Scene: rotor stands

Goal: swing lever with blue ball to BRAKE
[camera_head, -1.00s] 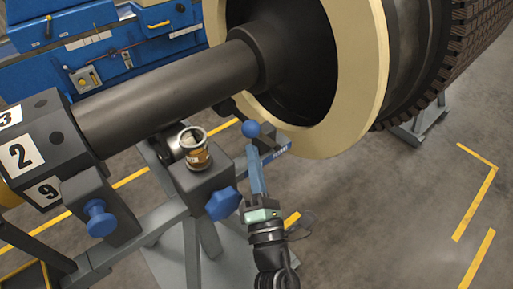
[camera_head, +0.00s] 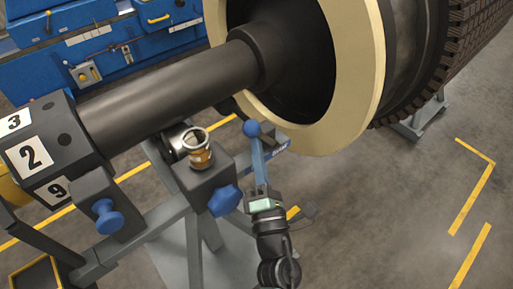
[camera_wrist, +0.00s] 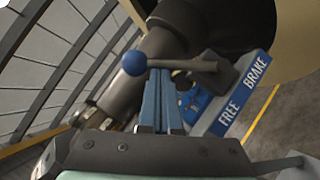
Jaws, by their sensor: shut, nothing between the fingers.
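The blue ball (camera_head: 251,129) sits on the end of a lever beside the cream ring of the rotor. In the wrist view the blue ball (camera_wrist: 134,62) is left of my fingertips, and its grey rod (camera_wrist: 188,64) runs right to a dark pivot. A blue plate (camera_wrist: 243,92) beside the pivot reads FREE and BRAKE, with FREE nearer to me. My gripper (camera_head: 254,142) has its blue fingers shut and empty, tips close to the ball. In the wrist view my gripper (camera_wrist: 159,74) has its tips at the rod just beside the ball; I cannot tell if they touch.
A dark shaft (camera_head: 165,98) runs into the rotor. A blue cabinet (camera_head: 60,65) stands behind. Open floor (camera_head: 390,210) lies to the right.

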